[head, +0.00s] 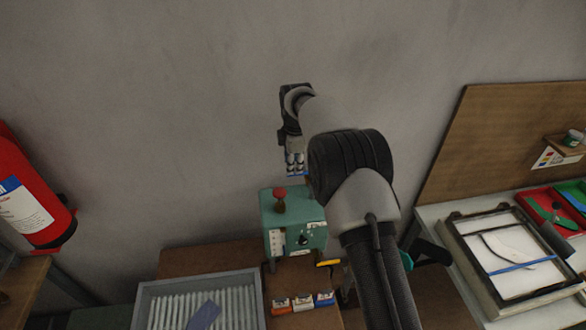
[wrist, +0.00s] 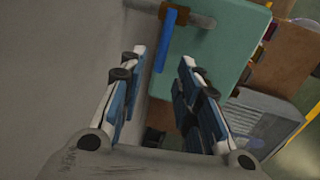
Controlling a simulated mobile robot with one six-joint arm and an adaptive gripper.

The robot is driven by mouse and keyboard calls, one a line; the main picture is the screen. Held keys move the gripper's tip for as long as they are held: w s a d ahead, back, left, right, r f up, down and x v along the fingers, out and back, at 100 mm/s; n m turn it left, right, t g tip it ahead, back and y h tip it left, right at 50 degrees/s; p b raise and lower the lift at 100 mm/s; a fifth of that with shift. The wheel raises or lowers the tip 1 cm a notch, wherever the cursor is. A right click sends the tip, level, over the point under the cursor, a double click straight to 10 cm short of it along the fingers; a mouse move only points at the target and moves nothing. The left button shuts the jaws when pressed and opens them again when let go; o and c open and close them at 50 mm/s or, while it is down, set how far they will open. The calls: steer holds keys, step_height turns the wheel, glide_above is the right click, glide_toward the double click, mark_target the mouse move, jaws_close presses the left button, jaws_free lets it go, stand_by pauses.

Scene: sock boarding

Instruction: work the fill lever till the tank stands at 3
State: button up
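The teal tank box (head: 295,212) stands on a brown bench below my arm, with a red-brown knob (head: 279,200) on top. Its front carries a pale marked strip (head: 277,243) and a dark dial; the level is too small to read. My gripper (head: 294,170) points down above the back of the box. In the wrist view my gripper (wrist: 163,58) is open, with nothing between its fingers. I cannot tell which part is the fill lever.
A grey tray with ribbed contents (head: 253,300) lies front left of the box. Several small coloured packs (head: 302,303) stand in front of it. A red extinguisher (head: 35,195) hangs at left. A framed screen (head: 460,240) lies at right. The wall rises close behind my gripper.

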step_height(320, 180, up, 8)
steer(key=s, duration=0.1)
steer(key=shift+s+d+f, duration=0.15)
steer(key=shift+s, duration=0.15)
